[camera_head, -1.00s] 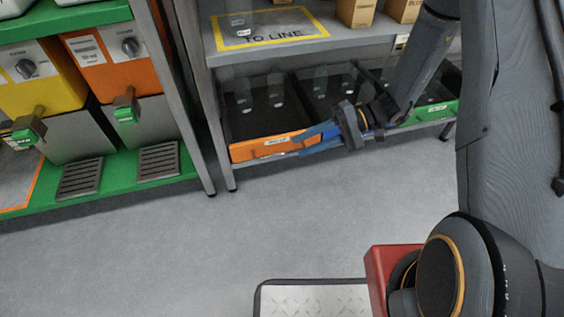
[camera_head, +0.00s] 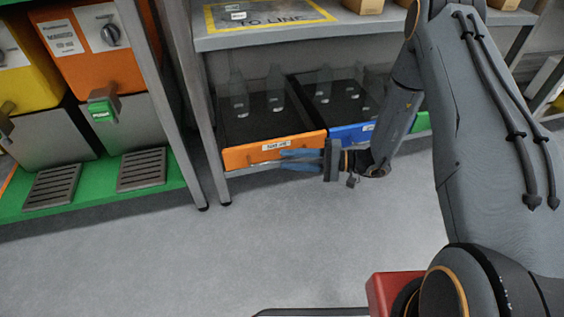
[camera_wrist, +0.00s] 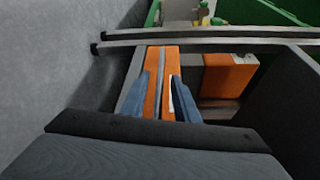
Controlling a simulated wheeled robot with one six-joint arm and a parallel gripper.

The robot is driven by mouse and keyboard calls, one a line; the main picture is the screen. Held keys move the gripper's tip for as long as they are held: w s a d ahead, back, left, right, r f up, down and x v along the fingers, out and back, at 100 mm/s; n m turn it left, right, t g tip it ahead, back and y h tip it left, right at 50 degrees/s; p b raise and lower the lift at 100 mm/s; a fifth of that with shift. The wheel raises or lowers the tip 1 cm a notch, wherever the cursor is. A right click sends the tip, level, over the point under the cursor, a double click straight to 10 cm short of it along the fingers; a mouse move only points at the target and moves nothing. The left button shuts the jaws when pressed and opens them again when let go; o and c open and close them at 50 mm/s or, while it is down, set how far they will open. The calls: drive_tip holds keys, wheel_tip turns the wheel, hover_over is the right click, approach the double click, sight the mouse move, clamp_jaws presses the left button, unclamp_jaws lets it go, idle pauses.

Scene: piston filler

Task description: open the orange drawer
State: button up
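The orange drawer (camera_head: 250,157) is the left one in the row of low drawers under the grey shelf. Its front carries a white label and lies about level with the blue front beside it. My gripper (camera_head: 281,160) is at the right half of the orange front, its blue fingers pointing left along it. In the wrist view, orange strips of the drawer front (camera_wrist: 153,75) show between and beyond the spread fingertips (camera_wrist: 162,80). The fingers look apart. I cannot tell whether they touch the drawer's handle.
A blue drawer (camera_head: 352,134) sits right of the orange one, partly behind my arm. A shelf post (camera_head: 207,120) stands at its left. Farther left is a green rack (camera_head: 110,190) with yellow and orange dispensers. The grey floor (camera_head: 180,260) in front is clear.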

drive_tip(key=shift+w+a+f+b, duration=0.15)
drive_tip(key=shift+a+b, duration=0.3)
drive_tip(key=shift+a, duration=1)
drive_tip(key=shift+c, duration=0.4)
clamp_jaws()
